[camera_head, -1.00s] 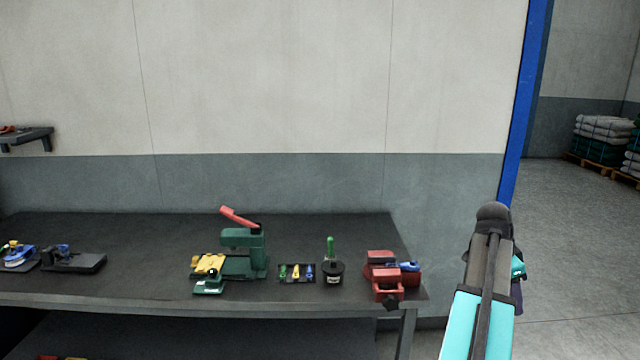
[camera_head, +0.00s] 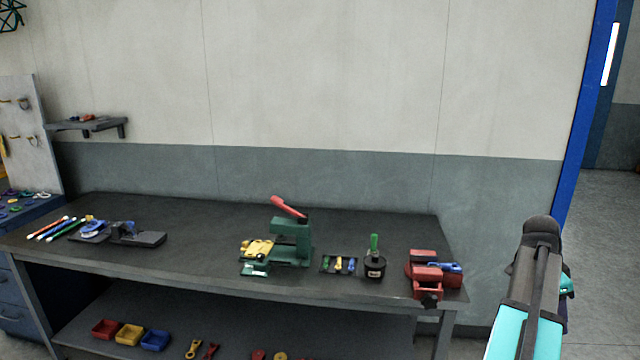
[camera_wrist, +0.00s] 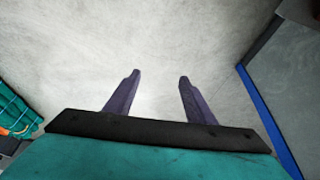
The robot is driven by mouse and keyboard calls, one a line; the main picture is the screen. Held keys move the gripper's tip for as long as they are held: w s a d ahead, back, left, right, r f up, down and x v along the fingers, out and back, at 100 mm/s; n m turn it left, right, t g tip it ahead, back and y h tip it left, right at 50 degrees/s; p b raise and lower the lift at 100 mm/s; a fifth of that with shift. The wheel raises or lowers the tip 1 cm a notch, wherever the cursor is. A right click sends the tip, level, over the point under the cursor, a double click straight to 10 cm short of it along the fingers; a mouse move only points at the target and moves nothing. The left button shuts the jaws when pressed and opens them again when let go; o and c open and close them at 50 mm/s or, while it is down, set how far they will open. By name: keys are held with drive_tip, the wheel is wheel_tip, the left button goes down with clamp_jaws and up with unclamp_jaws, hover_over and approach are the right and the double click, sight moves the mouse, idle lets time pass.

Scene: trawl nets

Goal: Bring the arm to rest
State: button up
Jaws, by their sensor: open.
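My gripper shows in the wrist view (camera_wrist: 157,78), with its two dark fingers apart and nothing between them. A pale wall (camera_wrist: 180,30) lies beyond the fingers. In the head view my arm (camera_head: 535,285) is raised at the right, past the right end of the workbench; its teal and dark links show, and the fingers cannot be made out there. The arm looks clear of the bench and the things on it.
The dark workbench (camera_head: 190,215) holds a green press (camera_head: 290,240) with a red lever, a red vise (camera_head: 424,273), a black pot (camera_head: 374,268) and a small tray (camera_head: 338,265). A blue post (camera_head: 586,110) stands behind my arm. Open floor (camera_head: 610,260) lies at the right.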

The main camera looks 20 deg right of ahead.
drive_tip(key=w+a+f+n+g+y+b, duration=0.1)
drive_tip(key=w+a+f+n, duration=0.2)
drive_tip(key=w+a+f, duration=0.75)
drive_tip(key=w+a+f+n+y+b, duration=0.1)
drive_tip(key=w+a+f+n, duration=0.2)
drive_tip(key=w+a+f, duration=0.75)
drive_tip(key=s+a+f+n+g, duration=0.1)
drive_tip(key=s+a+f+n, duration=0.15)
drive_tip(key=a+f, duration=1)
drive_tip(key=s+a+f+n+g+b, duration=0.1)
drive_tip(key=s+a+f+n, duration=0.15)
drive_tip(key=a+f, duration=0.5)
drive_tip(key=s+a+f+n, duration=0.2)
drive_tip(key=s+a+f, duration=0.2)
drive_tip(key=a+f, duration=0.3)
drive_tip(key=s+a+f+n, duration=0.4)
drive_tip(key=s+a+n, duration=0.1)
drive_tip(key=s+a, duration=0.2)
drive_tip(key=s+a+f+n+y+b, duration=0.1)
drive_tip(key=s+a+f+n, duration=0.4)
drive_tip(key=s+a+n, duration=0.1)
drive_tip(key=shift+s+a+f+g+y, duration=0.3)
drive_tip(key=shift+s+a, duration=0.2)
drive_tip(key=shift+s, duration=0.15)
